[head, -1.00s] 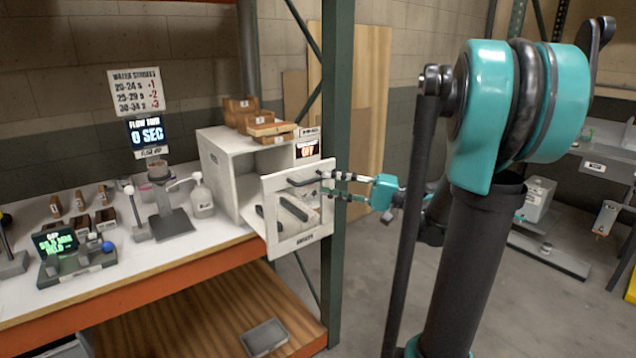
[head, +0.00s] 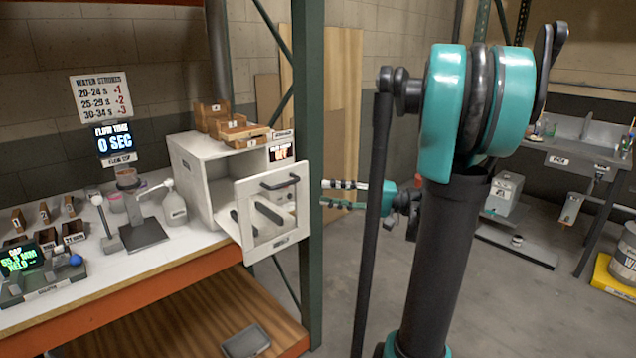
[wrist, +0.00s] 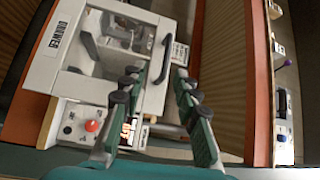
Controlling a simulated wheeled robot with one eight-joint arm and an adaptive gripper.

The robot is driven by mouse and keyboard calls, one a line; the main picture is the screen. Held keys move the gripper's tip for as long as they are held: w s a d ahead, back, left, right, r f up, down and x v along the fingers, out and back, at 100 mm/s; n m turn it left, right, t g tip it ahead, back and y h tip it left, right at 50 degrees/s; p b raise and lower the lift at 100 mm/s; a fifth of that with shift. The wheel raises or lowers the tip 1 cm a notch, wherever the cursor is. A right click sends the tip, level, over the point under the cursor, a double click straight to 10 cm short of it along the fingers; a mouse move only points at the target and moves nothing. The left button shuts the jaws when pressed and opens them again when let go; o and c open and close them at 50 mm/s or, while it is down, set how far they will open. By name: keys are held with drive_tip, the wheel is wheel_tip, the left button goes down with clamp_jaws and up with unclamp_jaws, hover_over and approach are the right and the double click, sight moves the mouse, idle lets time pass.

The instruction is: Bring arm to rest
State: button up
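My gripper (head: 323,193) is to the right of the white cabinet (head: 195,160), beyond the green post. Its two fingers are apart with nothing between them, and it is clear of the door handle (head: 281,182). The cabinet's windowed door (head: 273,240) stands open, swung out past the shelf edge. In the wrist view my gripper (wrist: 157,72) shows two spread fingers, with the door (wrist: 65,78) and its dark handle (wrist: 97,55) beyond them. My arm's teal joint and dark column fill the right middle of the head view.
The green rack post (head: 308,150) stands between the door and my gripper. The bench (head: 130,262) holds a pump bottle (head: 173,205), a flow-cup stand and small wooden blocks. Wooden trays (head: 228,124) sit on the cabinet. Open floor lies behind my arm; a sink bench (head: 585,155) is at right.

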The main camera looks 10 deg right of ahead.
drive_tip(key=s+a+f+m+h, duration=0.1)
drive_tip(key=s+a+f+h, duration=0.25)
drive_tip(key=f, duration=0.45)
drive_tip(key=s+a+f+m+h, duration=0.1)
drive_tip(key=s+a+f+h, duration=0.1)
drive_tip(key=f+h, duration=0.5)
drive_tip(key=s+d+f+n+h, duration=0.1)
drive_tip(key=s+d+f+h, duration=0.2)
drive_tip(key=d+f+h, duration=0.1)
drive_tip(key=s+d+f+n+h, duration=0.1)
drive_tip(key=s+d+f+h, duration=0.2)
drive_tip(key=d+f, duration=0.4)
drive_tip(key=shift+f+n+t+h, duration=0.3)
drive_tip(key=shift+f+n+h, duration=0.1)
drive_tip(key=shift+f+h, duration=0.2)
